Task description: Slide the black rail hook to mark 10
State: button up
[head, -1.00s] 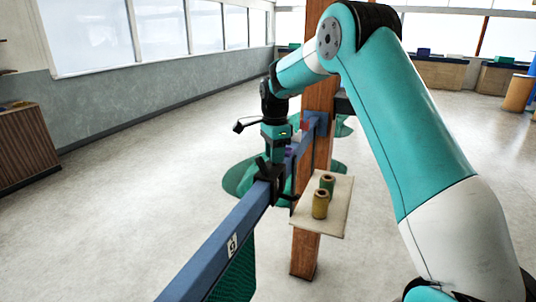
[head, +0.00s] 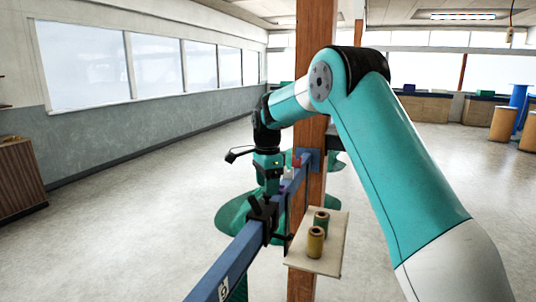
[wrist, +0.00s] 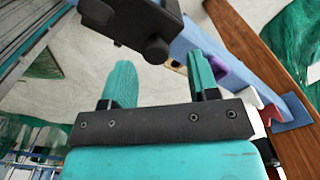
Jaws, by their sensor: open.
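The black rail hook (head: 262,212) sits on the blue rail (head: 236,258), on the near side of the wooden post. In the wrist view the hook (wrist: 135,22) is a dark block with a rounded knob at the top, beyond the fingertips. My gripper (head: 268,186) points down just above the hook in the head view. In the wrist view my gripper (wrist: 163,75) has its two teal fingers spread, with bare floor between them. Contact with the hook cannot be told. A white plate reading 9 (head: 223,290) is on the near part of the rail. I cannot make out a mark 10.
A wooden post (head: 309,175) stands against the rail. A small shelf (head: 332,262) beside it holds a green spool (head: 321,222) and a yellow spool (head: 315,242). A purple hook (wrist: 218,68) is farther along the rail. Green netting hangs below. The floor at left is open.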

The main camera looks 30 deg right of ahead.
notch_tip(320, 180, up, 15)
jog(key=b, duration=0.1)
jog(key=shift+r, duration=0.15)
dwell(0.4)
jog(key=s+a+f+n+y+b, duration=0.1)
jog(key=s+a+f+n+b, duration=0.1)
jog(key=s+a+f+n, duration=0.35)
jog(key=s+a+f+n+b, duration=0.2)
jog(key=s+a+f+n, duration=0.1)
jog(key=s+a+n, duration=0.55)
jog(key=s+a+f+n+y+b, duration=0.1)
jog(key=s+a+f+n+b, duration=0.1)
jog(key=s+a+f+n, duration=0.35)
jog(key=s+a+f+n+y, duration=0.1)
jog(key=s+a+f+n, duration=0.1)
jog(key=s, duration=0.6)
jog(key=s+a+f+n+y+b, duration=0.1)
jog(key=s+a+f+n, duration=0.1)
jog(key=s+n, duration=0.3)
jog(key=s+f, duration=0.1)
jog(key=s, duration=0.2)
jog(key=shift+s+a+f, duration=0.15)
jog(key=shift+s+f, duration=0.1)
jog(key=shift+n, duration=0.25)
jog(key=shift+c, duration=0.5)
